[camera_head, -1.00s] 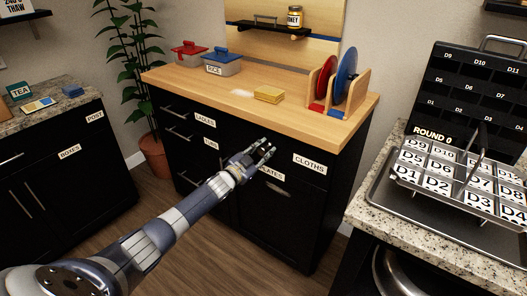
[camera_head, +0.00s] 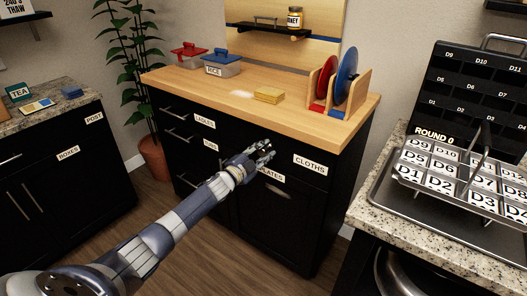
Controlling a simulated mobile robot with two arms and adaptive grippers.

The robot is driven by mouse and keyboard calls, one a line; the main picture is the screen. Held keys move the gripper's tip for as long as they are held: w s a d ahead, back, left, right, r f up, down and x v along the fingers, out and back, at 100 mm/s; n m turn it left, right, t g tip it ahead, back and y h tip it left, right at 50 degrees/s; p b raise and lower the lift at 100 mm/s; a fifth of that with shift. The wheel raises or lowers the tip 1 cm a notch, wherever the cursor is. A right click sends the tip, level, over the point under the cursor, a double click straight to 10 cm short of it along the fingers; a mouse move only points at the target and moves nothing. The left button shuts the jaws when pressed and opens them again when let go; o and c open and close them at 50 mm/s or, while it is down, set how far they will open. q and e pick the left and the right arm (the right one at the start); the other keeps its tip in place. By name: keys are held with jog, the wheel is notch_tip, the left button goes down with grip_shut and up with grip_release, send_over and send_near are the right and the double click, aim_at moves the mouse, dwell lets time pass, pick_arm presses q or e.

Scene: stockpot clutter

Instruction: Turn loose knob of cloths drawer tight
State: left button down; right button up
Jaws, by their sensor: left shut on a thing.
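The cloths drawer (camera_head: 300,174) is at the upper right of the black cabinet front, under the wooden top, with a white CLOTHS label (camera_head: 310,165). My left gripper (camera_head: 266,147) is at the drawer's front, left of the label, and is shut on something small. This is where the knob would be, but the fingers hide it, so I cannot see its shape or how it sits. My right gripper is not in view.
The wooden top (camera_head: 210,93) holds a red-lidded box (camera_head: 190,56), a blue-lidded RICE box (camera_head: 222,65), yellow sponges (camera_head: 269,95) and a plate rack (camera_head: 340,98). A granite counter (camera_head: 392,222) with a metal tray stands at right. A plant (camera_head: 128,75) stands at left.

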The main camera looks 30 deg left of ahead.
pick_arm(q)
jog(key=shift+a+m+b, duration=0.15)
jog(key=shift+m+b, duration=0.5)
jog(key=shift+m, duration=0.45)
jog(key=c, duration=1.6)
grip_release()
jog(key=shift+r+m, duration=0.1)
jog(key=shift+m, duration=0.3)
jog(key=o, duration=0.4)
jog(key=shift+o, duration=0.2)
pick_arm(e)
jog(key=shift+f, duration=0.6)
pick_arm(q)
jog(key=shift+s, duration=0.15)
jog(key=s, duration=0.7)
jog(key=shift+s+a, duration=0.3)
jog(key=shift+s, duration=0.05)
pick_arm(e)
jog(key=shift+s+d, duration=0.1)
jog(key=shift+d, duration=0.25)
pick_arm(q)
jog(key=shift+w, duration=0.15)
